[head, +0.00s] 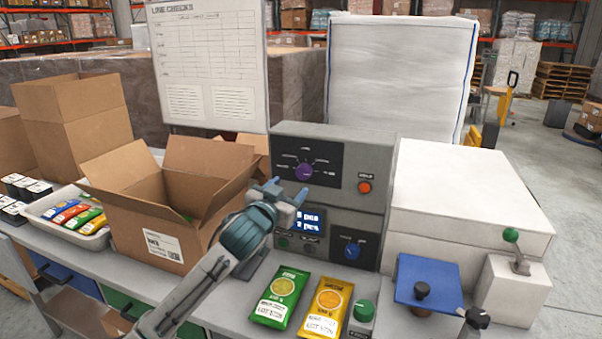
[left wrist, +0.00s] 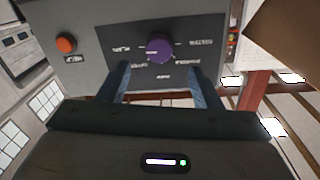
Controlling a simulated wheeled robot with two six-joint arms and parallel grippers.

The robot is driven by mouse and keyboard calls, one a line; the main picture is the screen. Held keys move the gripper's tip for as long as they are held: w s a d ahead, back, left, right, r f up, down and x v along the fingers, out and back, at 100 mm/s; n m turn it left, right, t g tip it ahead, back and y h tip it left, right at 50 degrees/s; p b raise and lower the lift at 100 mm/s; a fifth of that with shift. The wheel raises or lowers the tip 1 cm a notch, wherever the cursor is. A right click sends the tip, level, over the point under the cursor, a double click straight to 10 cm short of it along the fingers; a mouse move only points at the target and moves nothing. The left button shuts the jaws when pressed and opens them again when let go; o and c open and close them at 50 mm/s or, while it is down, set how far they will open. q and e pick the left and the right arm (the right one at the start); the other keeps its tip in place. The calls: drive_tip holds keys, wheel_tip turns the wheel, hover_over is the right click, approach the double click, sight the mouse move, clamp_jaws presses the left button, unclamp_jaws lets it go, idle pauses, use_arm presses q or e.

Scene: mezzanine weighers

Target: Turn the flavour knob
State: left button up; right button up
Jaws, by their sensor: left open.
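The purple flavour knob (head: 304,172) sits on a dark dial panel with small labels on the upper front of the grey machine (head: 340,142). My left gripper (head: 287,189) is open and empty, its blue fingers just in front of and below the dial panel. In the left wrist view the purple knob (left wrist: 159,47) is centred just beyond the two spread fingertips (left wrist: 159,68), with a finger on either side of its line. The fingers look apart from the knob; the exact gap is hard to tell. My right gripper is not in view.
An orange button (head: 365,187) is right of the dial panel; a display (head: 307,221) and blue knob (head: 351,251) are below. An open cardboard box (head: 150,215) stands close left of my arm. Green (head: 280,297) and yellow (head: 328,307) pouches lie in front.

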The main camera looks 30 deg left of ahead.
sight(301, 175)
use_arm(q)
drive_tip(key=w, duration=0.2)
drive_tip(key=w+p, duration=0.1)
drive_tip(key=shift+w+a+r, duration=0.2)
drive_tip(key=shift+w+a, duration=0.15)
drive_tip(key=w, duration=0.2)
drive_tip(key=shift+w+a+f+p, duration=0.2)
drive_tip(key=shift+w+a+p, duration=0.1)
drive_tip(key=shift+w, duration=0.1)
drive_tip(key=shift+w+a, duration=0.1)
drive_tip(key=shift+w, duration=0.5)
drive_tip(key=shift+c, duration=0.7)
drive_tip(key=c, duration=0.9)
drive_tip(key=shift+o, duration=0.2)
drive_tip(key=shift+f, duration=0.1)
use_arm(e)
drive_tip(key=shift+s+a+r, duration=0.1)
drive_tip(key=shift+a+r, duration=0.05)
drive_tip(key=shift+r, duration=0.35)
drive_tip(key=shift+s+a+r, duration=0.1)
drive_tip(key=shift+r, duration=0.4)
